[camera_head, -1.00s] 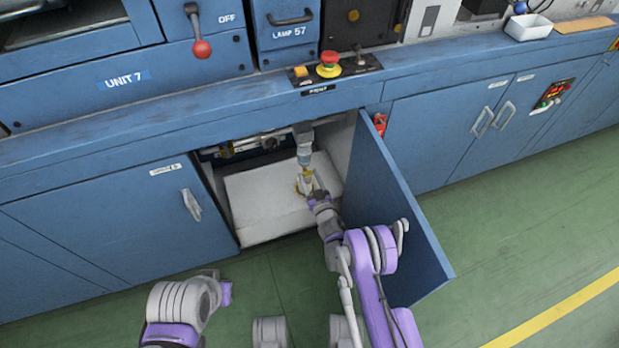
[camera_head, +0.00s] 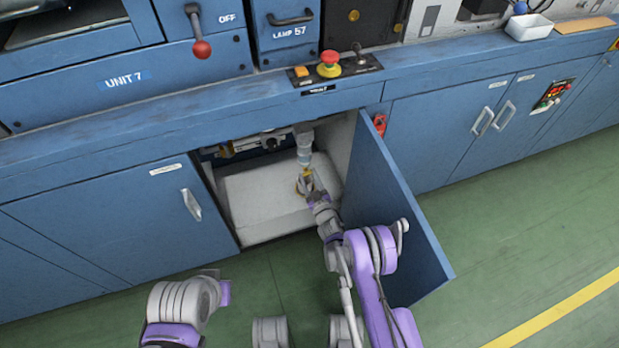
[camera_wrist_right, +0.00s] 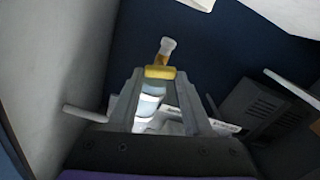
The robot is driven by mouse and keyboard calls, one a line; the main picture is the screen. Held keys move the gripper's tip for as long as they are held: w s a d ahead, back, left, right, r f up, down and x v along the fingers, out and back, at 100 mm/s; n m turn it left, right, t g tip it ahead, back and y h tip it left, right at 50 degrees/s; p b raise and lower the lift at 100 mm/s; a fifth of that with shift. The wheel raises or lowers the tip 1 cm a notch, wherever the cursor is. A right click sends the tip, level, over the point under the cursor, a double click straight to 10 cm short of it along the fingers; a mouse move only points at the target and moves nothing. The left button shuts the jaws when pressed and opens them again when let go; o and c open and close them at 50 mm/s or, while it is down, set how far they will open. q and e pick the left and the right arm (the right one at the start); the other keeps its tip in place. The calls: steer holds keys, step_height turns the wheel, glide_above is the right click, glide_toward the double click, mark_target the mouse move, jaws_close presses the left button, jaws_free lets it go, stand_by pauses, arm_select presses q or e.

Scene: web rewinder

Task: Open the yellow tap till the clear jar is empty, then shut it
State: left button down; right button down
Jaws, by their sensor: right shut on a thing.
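The clear jar (camera_head: 304,150) hangs upright under the top of the open cabinet. The yellow tap (camera_head: 307,173) is at its lower end. My right gripper (camera_head: 308,182) reaches into the cabinet from the front and is shut on the tap. In the right wrist view the yellow tap (camera_wrist_right: 160,72) sits between the fingertips, with a short clear spout beyond it. Part of the jar (camera_wrist_right: 150,103) shows between the fingers there; its liquid level cannot be told. My left arm is at the lower left, with its gripper not in view.
The blue cabinet door (camera_head: 393,215) stands open to the right of my right arm. A white block-like surface (camera_head: 262,205) fills the cabinet floor under the tap. A rail with fittings (camera_head: 245,147) runs at the cabinet's upper back. Green floor (camera_head: 530,240) is clear at the right.

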steer(key=shift+a+n, duration=0.1)
steer(key=shift+n, duration=1.9)
steer(key=shift+c, duration=1.6)
jaws_free()
steer(key=shift+s, duration=0.1)
steer(key=p+v, duration=0.2)
steer(key=v, duration=0.8)
steer(key=shift+s, duration=0.3)
